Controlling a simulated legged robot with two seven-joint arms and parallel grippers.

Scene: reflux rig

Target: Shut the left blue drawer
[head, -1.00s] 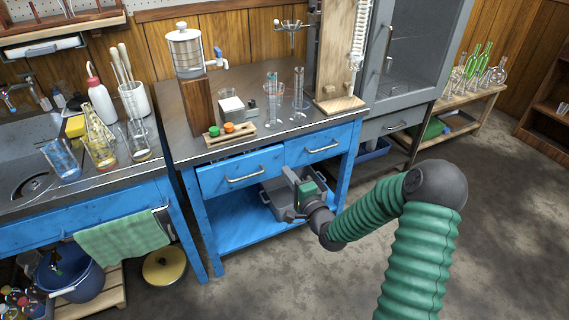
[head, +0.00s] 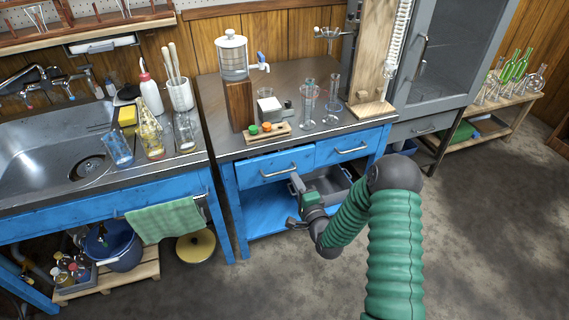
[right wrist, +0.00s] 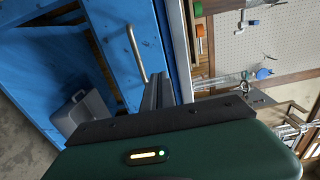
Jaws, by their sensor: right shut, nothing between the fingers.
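The left blue drawer (head: 262,172) is in the bench front under the steel counter, with a metal bar handle (head: 279,171). Contact cannot be told. My left gripper is out of view.
The right blue drawer (head: 347,148) is beside it and looks shut. A grey box (head: 328,186) stands on the shelf below. Cylinders (head: 306,104) and a small wooden tray (head: 268,132) stand on the counter. A green towel (head: 165,218) hangs at the left bench.

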